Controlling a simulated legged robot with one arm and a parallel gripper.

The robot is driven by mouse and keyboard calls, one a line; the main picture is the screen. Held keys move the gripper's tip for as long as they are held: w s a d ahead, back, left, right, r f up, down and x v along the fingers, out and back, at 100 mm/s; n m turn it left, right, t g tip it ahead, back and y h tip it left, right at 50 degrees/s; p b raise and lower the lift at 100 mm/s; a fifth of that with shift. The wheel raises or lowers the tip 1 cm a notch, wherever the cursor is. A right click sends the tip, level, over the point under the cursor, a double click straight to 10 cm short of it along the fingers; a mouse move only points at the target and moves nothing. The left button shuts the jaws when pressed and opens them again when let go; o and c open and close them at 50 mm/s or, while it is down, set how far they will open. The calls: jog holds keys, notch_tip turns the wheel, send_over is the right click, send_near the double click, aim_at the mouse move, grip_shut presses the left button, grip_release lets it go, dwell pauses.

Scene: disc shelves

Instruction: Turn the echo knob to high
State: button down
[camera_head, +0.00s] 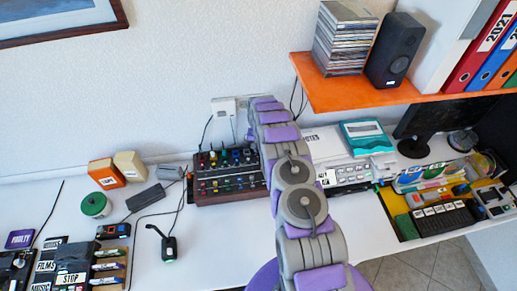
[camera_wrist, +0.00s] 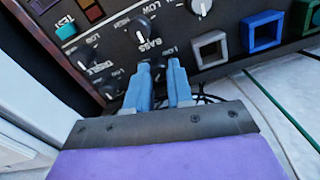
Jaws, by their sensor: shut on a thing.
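The control panel (camera_head: 203,187), dark with wood-coloured sides and several coloured knobs, stands on the desk against the wall. My arm hides its right part in the head view. In the wrist view the panel face (camera_wrist: 115,32) shows a black knob (camera_wrist: 143,25) by the label BASS, another dark knob (camera_wrist: 87,54) to its left and a light-capped knob (camera_wrist: 200,7) at the top. My gripper (camera_wrist: 159,68) has its blue fingers against the panel just below the BASS label, shut on a small knob. The fingers hide this knob and its label; I cannot read ECHO anywhere.
Grey (camera_wrist: 209,50) and blue (camera_wrist: 262,31) square frames sit right of my fingers on the panel. An orange shelf (camera_head: 350,95) with discs and a speaker (camera_head: 394,50) overhangs at right. A white device (camera_head: 325,150) stands right of my arm.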

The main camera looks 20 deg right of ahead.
dwell(0.3)
jog(key=c, duration=1)
grip_release()
notch_tip(320, 180, up, 17)
jog(key=shift+r, duration=0.15)
jog(key=shift+c, duration=0.2)
